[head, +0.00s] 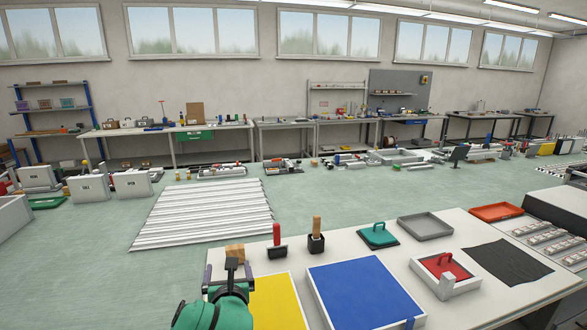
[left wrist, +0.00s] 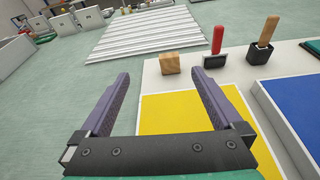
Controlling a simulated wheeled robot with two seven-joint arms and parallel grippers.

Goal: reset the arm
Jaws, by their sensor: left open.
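My left gripper (head: 229,271) is at the near left edge of the white table (head: 455,235), low in the head view. In the left wrist view the left gripper (left wrist: 160,73) has its two purple fingers spread wide with nothing between them. A wooden block (left wrist: 170,63) sits on the table just beyond the fingertips; it also shows in the head view (head: 235,250), partly behind the gripper. A yellow panel (left wrist: 180,115) lies below and beyond the fingers. My right gripper is not in view.
A blue panel (head: 365,292) in a white frame lies to the right. A red-handled tool (head: 277,236) and a wooden-handled tool (head: 316,228) stand in black holders. A teal lidded piece (head: 378,236), a grey tray (head: 425,227), a red panel (head: 440,265) and black cloth (head: 507,261) lie farther right.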

